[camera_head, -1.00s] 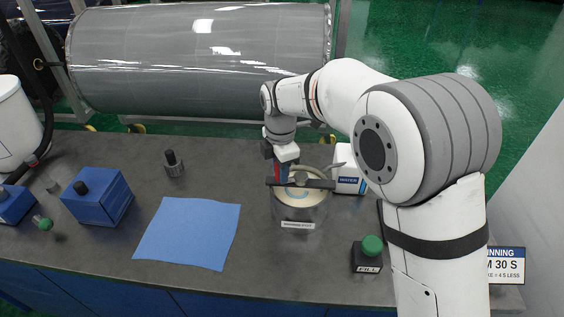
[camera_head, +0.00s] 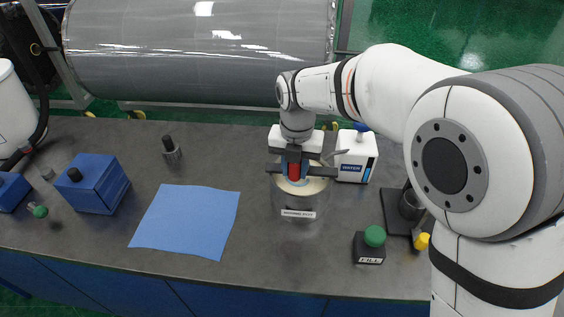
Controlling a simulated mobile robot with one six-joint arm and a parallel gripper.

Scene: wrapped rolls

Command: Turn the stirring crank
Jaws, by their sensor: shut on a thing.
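A round pot (camera_head: 299,208) with a small label on its front stands on the bench right of centre. A dark bar lies across its top, and pale contents show inside. The stirring crank's red handle (camera_head: 294,171) stands upright over the pot. The gripper and wrist hide the back of the pot and part of the crank.
A white water container (camera_head: 355,157) stands close right of the pot. A green-topped fill button (camera_head: 371,246) is in front. A blue cloth (camera_head: 187,221), a small dark-topped item (camera_head: 171,149) and a blue box (camera_head: 94,184) lie to the left.

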